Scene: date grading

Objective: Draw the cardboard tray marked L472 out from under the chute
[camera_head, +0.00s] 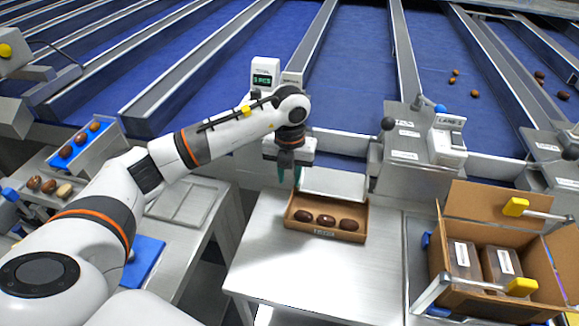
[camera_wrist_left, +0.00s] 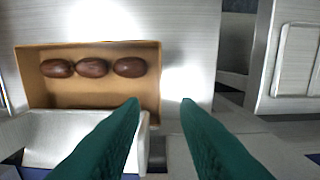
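The cardboard tray (camera_head: 325,234) sits on a metal table at the mouth of a chute (camera_head: 333,183), whose pale plate covers its back part. Three brown dates (camera_head: 326,220) lie in a row in it. A label shows on its front wall, too small to read surely. My left gripper (camera_head: 288,184) is at the tray's back left corner. In the left wrist view its green fingers (camera_wrist_left: 161,102) are spread, with the tray's side wall (camera_wrist_left: 155,85) near the gap between them; I cannot tell whether they touch it. The tray also shows there (camera_wrist_left: 90,92). My right gripper is not in view.
The metal table (camera_head: 290,270) is clear in front of the tray. An open carton (camera_head: 480,295) with packs and yellow-tipped clamps stands at the right. A counter display (camera_head: 264,78) stands behind my left wrist. A blue ramp with dates (camera_head: 85,143) is at the left.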

